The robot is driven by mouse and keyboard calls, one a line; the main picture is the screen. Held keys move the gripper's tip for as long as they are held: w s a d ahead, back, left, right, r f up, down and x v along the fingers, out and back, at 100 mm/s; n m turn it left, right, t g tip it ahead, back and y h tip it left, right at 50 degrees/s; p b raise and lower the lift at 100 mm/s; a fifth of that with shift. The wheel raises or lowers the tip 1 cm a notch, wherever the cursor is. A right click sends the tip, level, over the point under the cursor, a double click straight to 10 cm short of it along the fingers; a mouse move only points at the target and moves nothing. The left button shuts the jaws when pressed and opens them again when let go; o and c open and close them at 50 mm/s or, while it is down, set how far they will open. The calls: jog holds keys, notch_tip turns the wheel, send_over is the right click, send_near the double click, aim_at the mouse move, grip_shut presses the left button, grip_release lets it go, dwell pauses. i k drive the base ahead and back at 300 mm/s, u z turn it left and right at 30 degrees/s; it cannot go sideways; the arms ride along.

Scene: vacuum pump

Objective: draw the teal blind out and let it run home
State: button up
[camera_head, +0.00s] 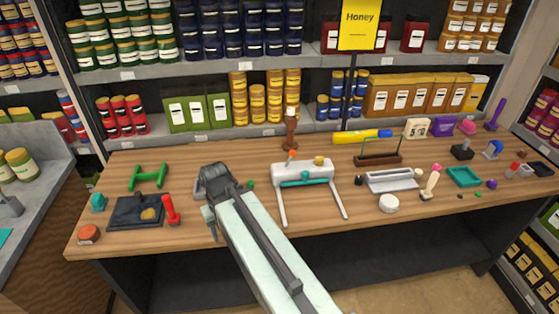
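The blind looks like a white frame (302,169) with a teal strip (305,181) along its front. Two white legs or rails run from it toward the front of the table, with bare wood between them. A small orange piece and a yellow piece sit on its top. My gripper (213,188) is at the far end of my arm, left of the frame and apart from it. Its fingers are dark and partly hidden by the arm, so I cannot see whether they are open. Nothing is seen held in it.
A black tray (127,212), a red-handled tool (170,210) and a green frame (148,176) lie left of my gripper. A white puck (388,203), a grey-white slotted block (391,180) and a brown rack (379,159) stand right of the blind. Stocked shelves rise behind the table.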

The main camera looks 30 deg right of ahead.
aim_at(305, 174)
jog(key=z, duration=0.7)
jog(key=k, duration=1.6)
jog(key=u, duration=0.75)
jog(key=i, duration=1.5)
jog(key=z, duration=0.05)
